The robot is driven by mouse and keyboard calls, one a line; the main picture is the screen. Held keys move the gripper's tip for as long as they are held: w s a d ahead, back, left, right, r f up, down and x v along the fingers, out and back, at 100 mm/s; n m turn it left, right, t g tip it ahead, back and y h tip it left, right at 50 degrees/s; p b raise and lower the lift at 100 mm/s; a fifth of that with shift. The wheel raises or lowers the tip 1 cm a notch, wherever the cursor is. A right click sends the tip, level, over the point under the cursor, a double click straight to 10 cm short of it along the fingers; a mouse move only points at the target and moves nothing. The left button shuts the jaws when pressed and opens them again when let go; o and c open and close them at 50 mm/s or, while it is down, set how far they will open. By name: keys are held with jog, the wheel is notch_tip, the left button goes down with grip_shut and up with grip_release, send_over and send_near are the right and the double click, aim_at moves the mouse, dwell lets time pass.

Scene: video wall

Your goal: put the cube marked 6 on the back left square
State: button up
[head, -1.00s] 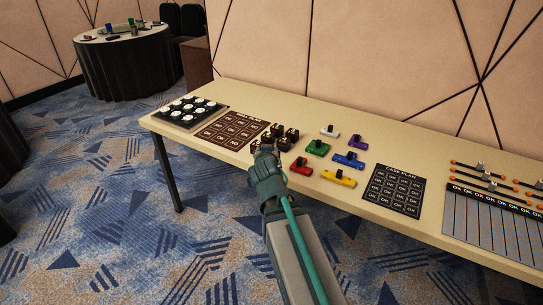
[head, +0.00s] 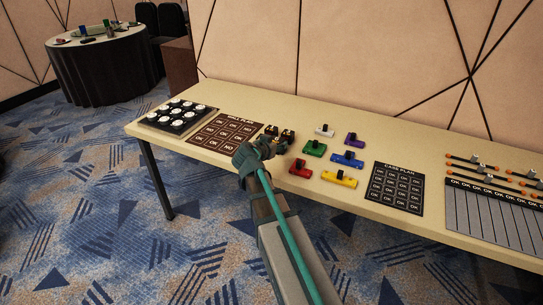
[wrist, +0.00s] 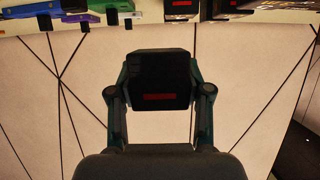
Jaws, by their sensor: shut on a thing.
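My gripper (head: 258,148) is at the table's front edge, in front of a group of dark cubes (head: 287,136). In the wrist view its two fingers are shut on a black cube (wrist: 160,75) with a red bar on the face towards me. No number on it can be read. In the head view my gripper mostly hides this cube. The wall plan mat (head: 199,140), brown with pale-edged squares marked OK or NO, lies flat to the left of my gripper. Its squares look empty.
A tray of white round pieces (head: 148,118) stands left of the mat. Coloured blocks, including a green one (head: 314,149) and a red one (head: 299,169), lie right of the cubes. The case plan mat (head: 421,207) is further right. The wall stands behind the table.

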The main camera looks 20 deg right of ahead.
send_over(272, 162)
notch_tip(272, 162, down, 5)
jog(key=shift+s+a+f, duration=0.1)
jog(key=shift+f+p, duration=0.5)
jog(key=shift+f, duration=1.25)
jog(key=shift+f, duration=0.15)
jog(key=o, duration=1.2)
